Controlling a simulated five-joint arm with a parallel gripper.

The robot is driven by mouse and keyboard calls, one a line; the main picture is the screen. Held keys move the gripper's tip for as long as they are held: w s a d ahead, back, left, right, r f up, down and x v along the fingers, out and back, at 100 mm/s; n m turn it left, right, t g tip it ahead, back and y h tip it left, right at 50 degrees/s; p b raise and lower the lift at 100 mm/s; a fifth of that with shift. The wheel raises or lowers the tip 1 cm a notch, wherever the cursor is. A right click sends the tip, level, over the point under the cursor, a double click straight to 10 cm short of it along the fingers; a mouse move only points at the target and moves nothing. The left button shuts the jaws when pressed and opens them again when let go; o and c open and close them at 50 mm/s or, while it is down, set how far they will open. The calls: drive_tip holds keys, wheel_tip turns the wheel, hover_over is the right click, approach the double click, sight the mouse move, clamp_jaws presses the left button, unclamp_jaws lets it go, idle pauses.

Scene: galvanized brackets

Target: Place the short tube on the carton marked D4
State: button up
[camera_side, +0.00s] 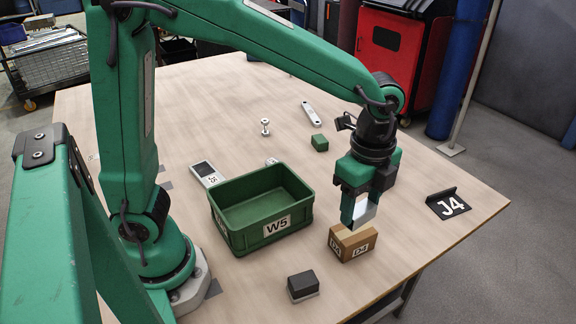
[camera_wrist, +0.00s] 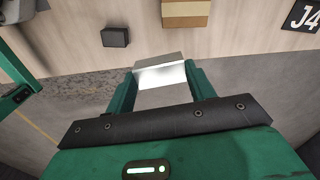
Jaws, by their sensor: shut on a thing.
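My gripper (camera_side: 362,213) is shut on a short, pale metal piece (camera_side: 365,211), which I take to be the short tube. In the wrist view the piece (camera_wrist: 163,72) sits between both fingertips (camera_wrist: 162,80), with bright and grey faces. The brown carton (camera_side: 352,244) marked D4 stands upright on the table, with labels on two sides. In the side view the held piece hangs by the carton's upper edge; I cannot tell whether they touch. In the wrist view the carton (camera_wrist: 186,14) lies beyond the fingertips, a little right. Part of the piece is hidden by the fingers.
A green open crate (camera_side: 262,237) marked W5 stands left of the carton. A dark block (camera_side: 302,285) lies in front, a black J4 sign (camera_side: 449,203) to the right.

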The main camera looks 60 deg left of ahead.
drive_tip(key=s+d+m, duration=0.1)
drive_tip(key=s+d, duration=0.2)
drive_tip(key=w+a+f, duration=0.4)
drive_tip(key=w+a, duration=0.1)
drive_tip(key=w+a+f, duration=0.2)
drive_tip(key=w+a, duration=0.1)
drive_tip(key=shift+w+a+f, duration=0.15)
drive_tip(key=shift+w+f, duration=0.1)
drive_tip(key=shift+f, duration=0.15)
drive_tip(key=shift+f, duration=0.1)
drive_tip(key=shift+f, duration=1.9)
drive_tip(key=shift+f, duration=0.15)
drive_tip(key=o, duration=1)
wheel_tip(320, 180, up, 12)
drive_tip(key=shift+r, duration=0.15)
